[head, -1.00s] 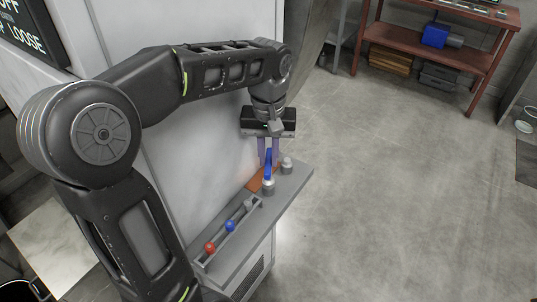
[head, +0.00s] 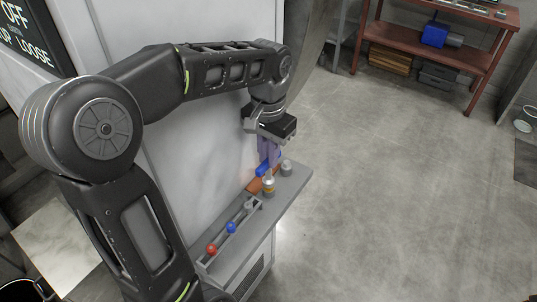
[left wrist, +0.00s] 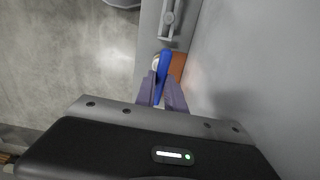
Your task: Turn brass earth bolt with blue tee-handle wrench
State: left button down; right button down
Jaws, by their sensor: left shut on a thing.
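My left gripper (head: 268,158) is shut on the blue tee-handle (head: 262,171) of the wrench, just above the grey ledge. In the left wrist view the blue bar (left wrist: 163,72) lies lengthwise between the two purple fingers. Directly below the handle is an orange-brown plate (head: 255,185). A short grey cylinder with a brass-coloured band (head: 268,188) stands upright just in front of the handle. I cannot tell whether it belongs to the wrench or the bolt. The brass bolt is not clearly seen. My right gripper is not in view.
A grey rack (head: 215,247) on the ledge holds a red-knobbed piece (head: 212,249) and a blue-knobbed piece (head: 231,228). Another grey cylinder (head: 286,168) stands by the ledge's outer edge. A white chamber wall (head: 190,150) rises close behind. Open floor lies to the right.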

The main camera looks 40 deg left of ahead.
pick_arm(q)
jog(key=shift+r+p, duration=1.3)
jog(key=shift+r, duration=0.55)
